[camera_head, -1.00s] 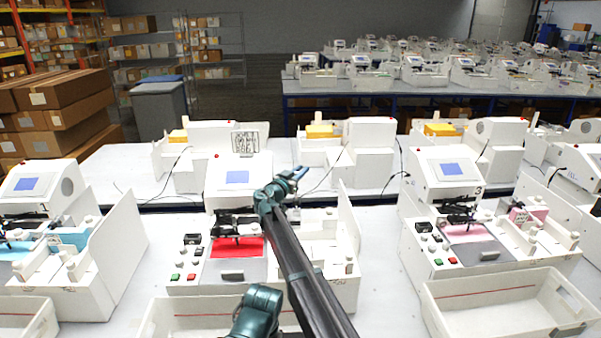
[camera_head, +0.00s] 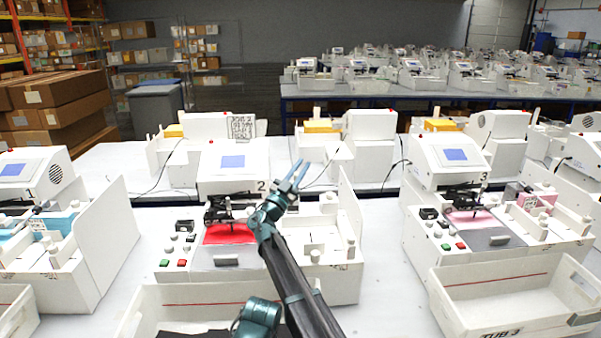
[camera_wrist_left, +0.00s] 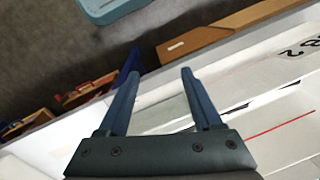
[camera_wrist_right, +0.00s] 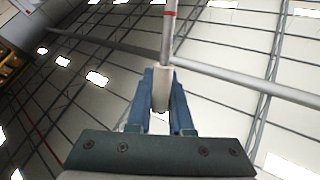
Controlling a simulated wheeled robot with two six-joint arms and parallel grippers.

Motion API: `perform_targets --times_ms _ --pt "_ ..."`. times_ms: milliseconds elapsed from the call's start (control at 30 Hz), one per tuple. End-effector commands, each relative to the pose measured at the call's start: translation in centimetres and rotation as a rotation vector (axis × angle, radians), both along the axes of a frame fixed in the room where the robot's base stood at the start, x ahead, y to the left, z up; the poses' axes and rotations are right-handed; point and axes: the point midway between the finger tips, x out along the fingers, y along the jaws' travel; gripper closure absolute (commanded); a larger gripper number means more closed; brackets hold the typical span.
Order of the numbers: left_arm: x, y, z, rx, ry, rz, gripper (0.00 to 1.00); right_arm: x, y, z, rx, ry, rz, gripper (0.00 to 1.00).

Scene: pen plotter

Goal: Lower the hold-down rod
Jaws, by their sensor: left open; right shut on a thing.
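My right gripper (camera_head: 297,176) is above the right half of the middle white plotter marked 2 (camera_head: 232,172), its fingers pointing up. In the right wrist view its blue fingers are shut on a small pale handle (camera_wrist_right: 161,92). A grey rod (camera_wrist_right: 168,38) with red bands lines up beyond the handle; I take it for the hold-down rod, but cannot tell whether they join. In the head view the handle cannot be made out. My left gripper (camera_wrist_left: 160,95) is open and empty in its own wrist view. It is not clearly visible in the head view.
Plotter 2 has a red sheet (camera_head: 229,233), a dark carriage, buttons and a tall white side panel (camera_head: 349,215). A white tub (camera_head: 150,309) stands in front. Plotter 3 (camera_head: 455,163) and its tub (camera_head: 520,304) are at the right. Bare tabletop (camera_head: 384,262) lies between them.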

Motion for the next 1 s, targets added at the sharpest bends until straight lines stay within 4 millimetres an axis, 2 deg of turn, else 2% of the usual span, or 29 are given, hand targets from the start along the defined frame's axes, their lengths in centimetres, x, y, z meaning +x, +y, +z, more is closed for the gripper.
perform_targets --times_ms 133,567,600,733,767,1000 --pt "0.00 0.00 -0.76 0.000 0.000 0.000 0.33 -0.38 0.06 -0.37 0.001 -0.026 0.002 1.00" --pt "0.00 -0.01 -0.79 0.000 0.000 0.000 0.33 -0.49 0.07 -0.24 0.001 -0.036 0.001 1.00" --pt "0.00 -0.01 -0.79 0.000 0.000 0.000 0.33 -0.49 0.07 -0.24 0.000 -0.035 0.001 0.77" --pt "0.01 0.00 -0.78 0.000 0.000 0.000 0.33 -0.48 0.06 -0.25 0.000 -0.035 0.001 0.54" --pt "0.01 0.00 -0.78 0.000 0.000 0.000 0.33 -0.49 0.05 -0.25 0.000 -0.035 0.001 0.51" --pt "0.01 0.00 -0.78 0.000 0.000 0.000 0.33 -0.48 0.03 -0.26 0.001 -0.035 0.000 0.51"
